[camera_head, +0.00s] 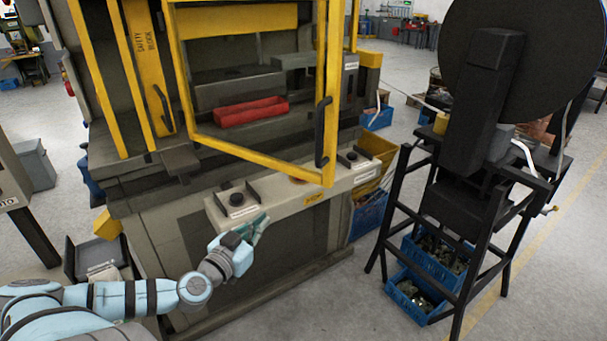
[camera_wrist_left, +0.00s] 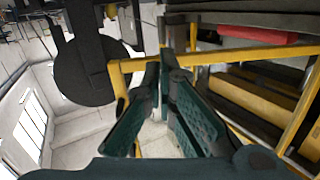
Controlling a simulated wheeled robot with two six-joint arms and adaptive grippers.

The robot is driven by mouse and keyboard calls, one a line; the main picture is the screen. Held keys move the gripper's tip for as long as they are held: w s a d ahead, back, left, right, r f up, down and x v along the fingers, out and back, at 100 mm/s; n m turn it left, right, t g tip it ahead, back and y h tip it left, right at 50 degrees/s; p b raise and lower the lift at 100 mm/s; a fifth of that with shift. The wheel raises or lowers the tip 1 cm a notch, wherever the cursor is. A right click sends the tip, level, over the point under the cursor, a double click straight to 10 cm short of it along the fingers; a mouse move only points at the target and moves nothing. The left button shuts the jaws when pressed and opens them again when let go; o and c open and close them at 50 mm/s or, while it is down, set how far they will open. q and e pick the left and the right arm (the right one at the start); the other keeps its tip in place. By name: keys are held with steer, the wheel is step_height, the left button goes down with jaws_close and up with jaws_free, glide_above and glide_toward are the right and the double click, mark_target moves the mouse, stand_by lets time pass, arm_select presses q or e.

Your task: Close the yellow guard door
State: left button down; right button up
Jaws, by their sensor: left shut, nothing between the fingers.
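The yellow guard door (camera_head: 250,157) is a framed panel on the front of the press. It stands open, swung out from the press, with its lower right corner jutting over the control panel. A black handle (camera_head: 322,132) is on its right upright. My left gripper (camera_head: 259,228) is shut and empty, in front of the control panel and below the door's bottom bar, apart from the handle. In the left wrist view, the gripper's green fingers (camera_wrist_left: 163,75) point toward yellow framing (camera_wrist_left: 215,57); whether they touch it I cannot tell. My right gripper is not in view.
The control panel (camera_head: 290,199) with black buttons juts out under the door. A black stand (camera_head: 393,215) with a large dark reel (camera_head: 560,50) and blue bins (camera_head: 415,300) stands right. Grey floor lies between.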

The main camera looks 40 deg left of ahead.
arm_select(q)
steer(key=w+d+r+t+h, duration=0.1)
steer(key=w+d+r, duration=0.1)
steer(key=d+r, duration=0.2)
steer(key=b, duration=0.4)
glide_toward(310, 181)
steer(key=w+a, duration=0.1)
steer(key=w+p, duration=0.3)
steer(key=w, duration=0.2)
steer(key=shift+r, duration=0.15)
steer(key=shift+w+a+p, duration=0.15)
steer(key=shift+w+p, duration=0.3)
steer(key=shift+p, duration=0.1)
steer(key=shift+f, duration=0.3)
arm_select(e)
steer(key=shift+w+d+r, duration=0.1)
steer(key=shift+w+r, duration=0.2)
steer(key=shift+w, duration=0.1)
arm_select(q)
steer(key=shift+w, duration=0.1)
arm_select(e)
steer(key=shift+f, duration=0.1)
